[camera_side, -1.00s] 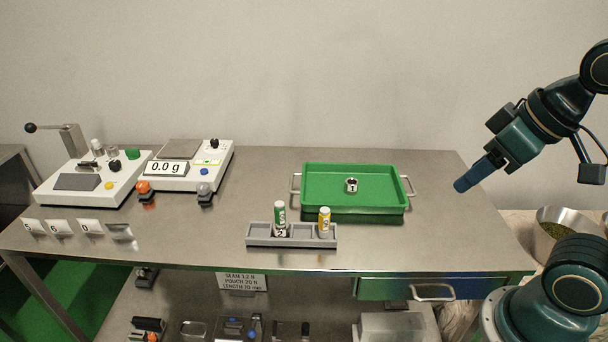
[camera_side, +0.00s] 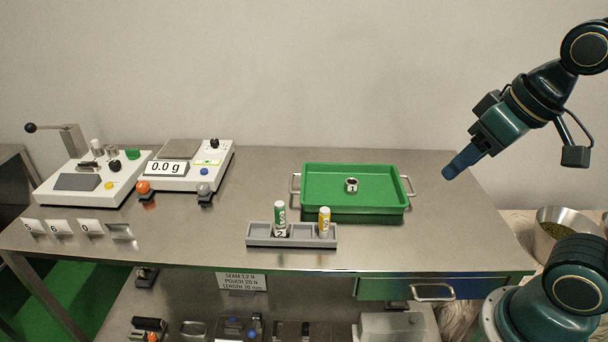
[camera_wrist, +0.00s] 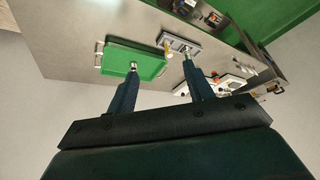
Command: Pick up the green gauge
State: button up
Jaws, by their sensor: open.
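The green gauge (camera_side: 280,217) is a small upright cylinder with a white label. It stands in the left part of a grey holder (camera_side: 262,241) near the front of the steel table. In the wrist view the holder (camera_wrist: 193,43) is at the upper middle, and the gauge's lower part is hard to make out behind a finger. My gripper (camera_side: 449,172) is in the air to the right of the green tray, well away from the gauge. In the wrist view its two fingers (camera_wrist: 160,72) are apart with nothing between them.
A yellow gauge (camera_side: 324,221) stands in the same holder's right part. A green tray (camera_side: 312,212) with a small numbered cup (camera_side: 351,186) lies behind. A scale (camera_side: 209,183) and a white machine (camera_side: 60,199) stand at left. The table between scale and tray is clear.

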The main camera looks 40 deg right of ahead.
jog(key=w+a+r+m+g, duration=0.15)
jog(key=w+m, duration=0.25)
jog(key=w, duration=0.6)
jog(key=m+g, duration=0.4)
jog(key=m, duration=0.9)
send_over(280, 204)
notch_tip(280, 204, down, 16)
jog(key=shift+w+f, duration=0.2)
jog(key=shift+f, duration=4.3)
jog(key=shift+f, duration=0.1)
jog(key=shift+s+f, duration=0.1)
jog(key=shift+f, duration=2.4)
